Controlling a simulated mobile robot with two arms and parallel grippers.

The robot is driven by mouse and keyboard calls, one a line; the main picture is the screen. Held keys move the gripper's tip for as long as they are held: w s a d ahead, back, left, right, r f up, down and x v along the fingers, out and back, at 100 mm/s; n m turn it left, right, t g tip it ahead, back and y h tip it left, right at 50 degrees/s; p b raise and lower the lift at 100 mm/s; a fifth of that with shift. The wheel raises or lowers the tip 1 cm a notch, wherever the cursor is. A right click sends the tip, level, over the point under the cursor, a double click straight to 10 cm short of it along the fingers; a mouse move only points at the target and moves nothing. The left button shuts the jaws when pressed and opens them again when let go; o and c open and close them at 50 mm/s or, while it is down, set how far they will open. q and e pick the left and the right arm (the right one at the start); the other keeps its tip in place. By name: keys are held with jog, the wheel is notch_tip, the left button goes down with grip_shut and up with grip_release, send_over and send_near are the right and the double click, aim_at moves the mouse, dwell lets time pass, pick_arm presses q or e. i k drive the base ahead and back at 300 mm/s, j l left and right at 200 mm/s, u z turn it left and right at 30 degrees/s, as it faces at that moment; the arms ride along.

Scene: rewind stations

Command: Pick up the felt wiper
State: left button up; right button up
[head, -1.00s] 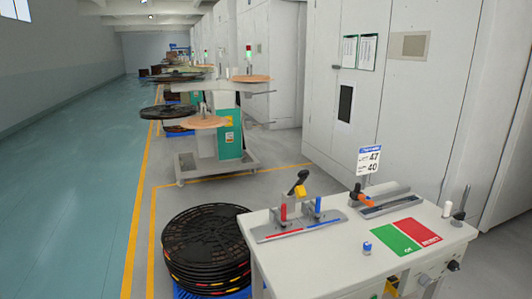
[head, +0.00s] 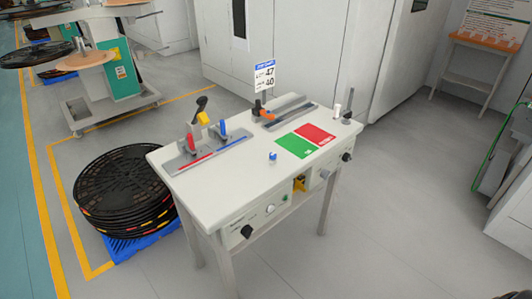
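The white work table (head: 215,190) stands in the middle of the head view. I cannot tell for sure which item on it is the felt wiper. A small blue-and-white piece (head: 273,157) sits near the front edge, left of a green and red mat (head: 297,147). A small white cylinder (head: 337,110) and a dark upright item (head: 349,104) stand at the right end. A rail fixture (head: 208,151) with red and blue posts and a black-handled lever is at the left. A second fixture with an orange part (head: 267,114) is at the back. Neither gripper is in view.
A stack of black reels (head: 125,185) on a blue pallet (head: 150,243) stands left of the table. A reel machine (head: 115,65) is behind it. White cabinets (head: 300,50) line the back. Grey floor (head: 400,220) to the right and in front is clear.

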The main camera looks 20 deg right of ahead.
aim_at(273, 155)
jog(key=i+l+u, duration=0.1)
jog(key=l+u, duration=0.25)
jog(key=l, duration=0.25)
jog(key=l+u, duration=0.4)
jog(key=l, duration=0.2)
jog(key=l+u, duration=0.35)
jog(key=l, duration=0.3)
